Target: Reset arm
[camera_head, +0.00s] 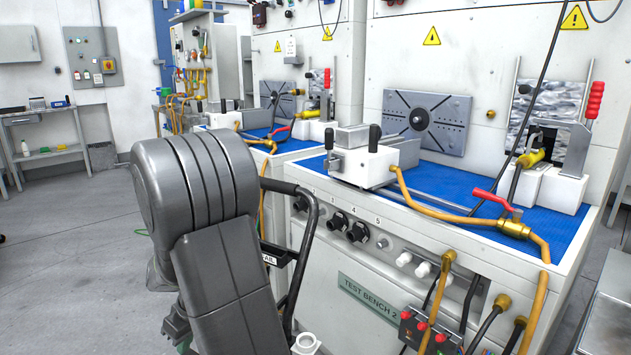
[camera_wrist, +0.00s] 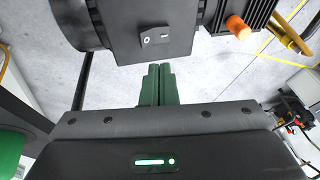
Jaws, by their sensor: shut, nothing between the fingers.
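My gripper (camera_wrist: 160,72) shows in the wrist view as two green fingers side by side, closed together and empty. Behind its fingertips is a dark grey body with a small switch plate, and beyond that lies the grey floor. In the head view my grey arm fills the lower left and stands in front of the test bench (camera_head: 370,299). The gripper itself cannot be made out in the head view.
The bench has a blue top (camera_head: 440,188), a white clamp fixture (camera_head: 365,160), a yellow hose and a red-handled valve (camera_head: 492,200). A grey shelf table (camera_head: 45,140) stands far left. Open floor (camera_head: 75,240) lies left of my arm. An orange knob (camera_wrist: 238,28) shows in the wrist view.

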